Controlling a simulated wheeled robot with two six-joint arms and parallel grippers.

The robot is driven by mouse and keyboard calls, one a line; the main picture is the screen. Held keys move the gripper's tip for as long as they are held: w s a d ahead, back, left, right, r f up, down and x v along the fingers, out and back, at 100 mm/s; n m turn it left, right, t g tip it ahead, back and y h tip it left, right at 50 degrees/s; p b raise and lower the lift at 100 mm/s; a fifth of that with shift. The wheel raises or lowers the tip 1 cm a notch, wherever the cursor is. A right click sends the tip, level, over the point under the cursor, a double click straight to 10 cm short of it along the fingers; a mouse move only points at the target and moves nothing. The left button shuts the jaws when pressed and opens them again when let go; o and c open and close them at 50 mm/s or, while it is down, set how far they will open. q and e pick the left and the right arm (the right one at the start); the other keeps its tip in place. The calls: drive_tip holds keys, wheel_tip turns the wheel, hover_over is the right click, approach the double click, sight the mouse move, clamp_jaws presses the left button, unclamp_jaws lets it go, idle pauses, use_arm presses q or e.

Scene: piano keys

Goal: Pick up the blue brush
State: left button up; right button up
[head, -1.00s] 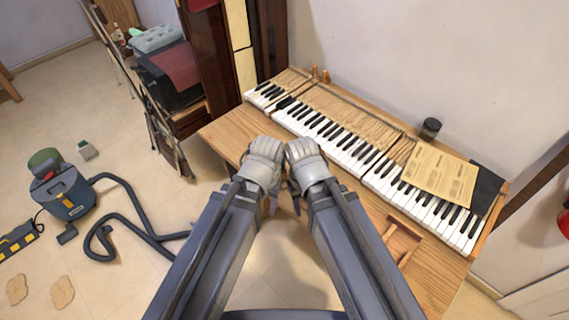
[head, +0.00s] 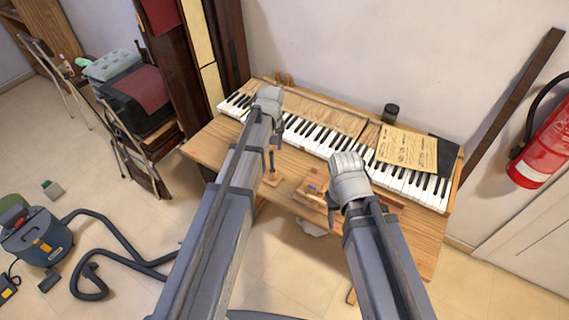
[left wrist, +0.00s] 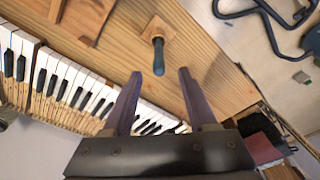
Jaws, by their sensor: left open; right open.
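A blue-handled tool (head: 271,160) stands upright from a small square wooden block on the desk's front part; I cannot tell whether it is the brush. It also shows in the left wrist view (left wrist: 158,57), just beyond and between my fingertips, not gripped. A small blue piece (head: 312,189) lies at the wooden frame. My left gripper (left wrist: 160,73) is open and empty; in the head view its wrist is over the keys' left part and hides its fingers. My right gripper (head: 347,182) is over the desk's front right, its fingers mostly hidden.
Piano keys (head: 310,134) run along the desk (head: 207,148). A wooden frame (head: 302,194) lies between my arms. A paper sheet (head: 408,148) and dark jar (head: 390,113) are at the right. A vacuum cleaner (head: 38,237) stands on the floor.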

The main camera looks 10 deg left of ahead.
sight(271, 159)
use_arm(q)
drive_tip(key=shift+w, duration=0.1)
drive_tip(key=shift+w+d+f+b, duration=0.1)
drive_tip(key=shift+f+b, duration=0.55)
drive_tip(key=shift+b, duration=0.05)
drive_tip(key=f+b, duration=0.6)
drive_tip(key=shift+w+a+f+b, duration=0.2)
drive_tip(key=shift+f+b, duration=0.1)
drive_tip(key=shift+r, duration=0.1)
clamp_jaws()
